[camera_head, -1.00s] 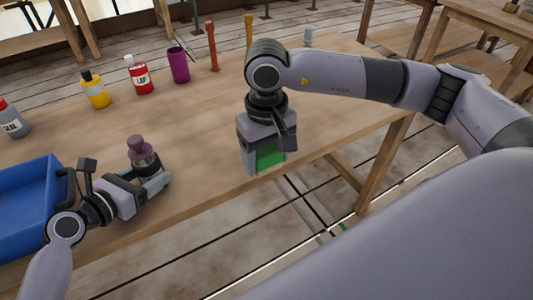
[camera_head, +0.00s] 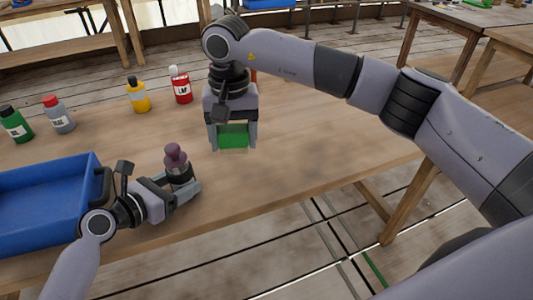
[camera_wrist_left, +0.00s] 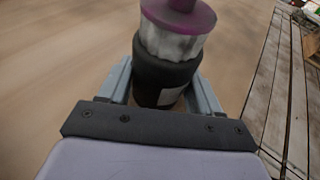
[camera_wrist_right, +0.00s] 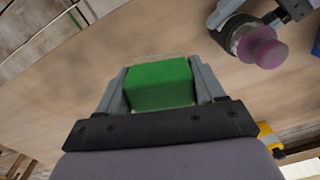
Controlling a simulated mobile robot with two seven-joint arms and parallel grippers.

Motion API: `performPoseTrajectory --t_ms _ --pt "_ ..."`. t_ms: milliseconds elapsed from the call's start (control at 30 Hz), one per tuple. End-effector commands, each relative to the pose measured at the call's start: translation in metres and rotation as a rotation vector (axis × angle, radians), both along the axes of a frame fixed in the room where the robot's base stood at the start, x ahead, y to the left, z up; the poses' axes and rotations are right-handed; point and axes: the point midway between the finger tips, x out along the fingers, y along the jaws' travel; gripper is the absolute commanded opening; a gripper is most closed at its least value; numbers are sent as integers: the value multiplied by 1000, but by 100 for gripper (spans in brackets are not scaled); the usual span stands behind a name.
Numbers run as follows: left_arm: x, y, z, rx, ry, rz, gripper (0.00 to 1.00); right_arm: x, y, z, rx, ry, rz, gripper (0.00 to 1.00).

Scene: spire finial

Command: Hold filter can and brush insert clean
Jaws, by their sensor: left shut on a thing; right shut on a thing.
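The filter can has a dark body, a pale pleated insert and a purple cap; it stands upright near the table's front edge in the head view (camera_head: 177,163). My left gripper (camera_head: 190,183) is shut around its dark lower body, and the left wrist view shows the can (camera_wrist_left: 165,75) between the fingers. My right gripper (camera_head: 232,140) points down and is shut on a green block-shaped brush (camera_head: 233,135), which also fills the jaws in the right wrist view (camera_wrist_right: 160,84). The brush is held apart from the can, behind it and to its right.
A blue crate (camera_head: 88,205) stands left of my left gripper. A green bottle (camera_head: 15,124), a grey bottle (camera_head: 58,115), a yellow bottle (camera_head: 137,96) and a red bottle (camera_head: 181,86) stand farther back. The wooden table (camera_head: 330,140) is clear on the right.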

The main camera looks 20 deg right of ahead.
Motion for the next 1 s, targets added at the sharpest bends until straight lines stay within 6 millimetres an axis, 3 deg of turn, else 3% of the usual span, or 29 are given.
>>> performPoseTrajectory --t_ms 200,500,733,1000 --pt "0 0 0 0 0 0 47 22 45 26 -1 4 -90 44" --pt "0 0 0 1 1 0 47 33 96 58 -15 7 -213 44" --pt "0 0 0 1 1 0 47 31 116 70 -24 7 -267 44" --pt "0 0 0 1 1 0 47 31 120 66 -26 8 -280 44"
